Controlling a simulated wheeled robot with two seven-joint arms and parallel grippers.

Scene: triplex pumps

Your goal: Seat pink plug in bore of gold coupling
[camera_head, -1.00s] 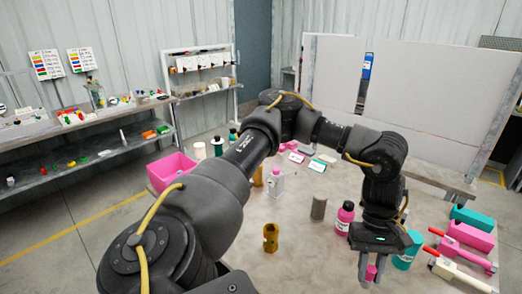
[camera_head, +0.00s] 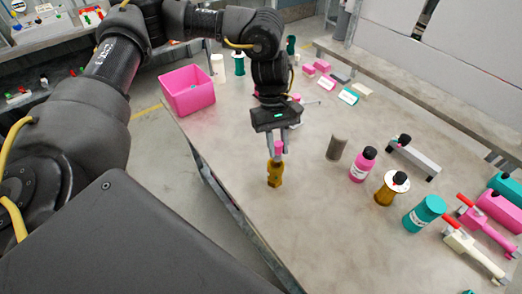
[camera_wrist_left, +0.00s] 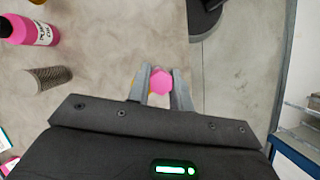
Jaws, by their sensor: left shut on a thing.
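The pink plug (camera_head: 279,147) is held between the fingers of my left gripper (camera_head: 277,150). The gold coupling (camera_head: 275,175) stands upright on the table directly below the plug in the head view. The plug's lower end is at the coupling's top; I cannot tell whether it touches or enters the bore, as the fingers hide part of it. In the left wrist view the plug (camera_wrist_left: 160,80) shows between both fingertips, hiding nearly all of the coupling. My right gripper is not in view.
A pink bin (camera_head: 187,92) stands at the table's left edge. The table in front of the coupling is clear.

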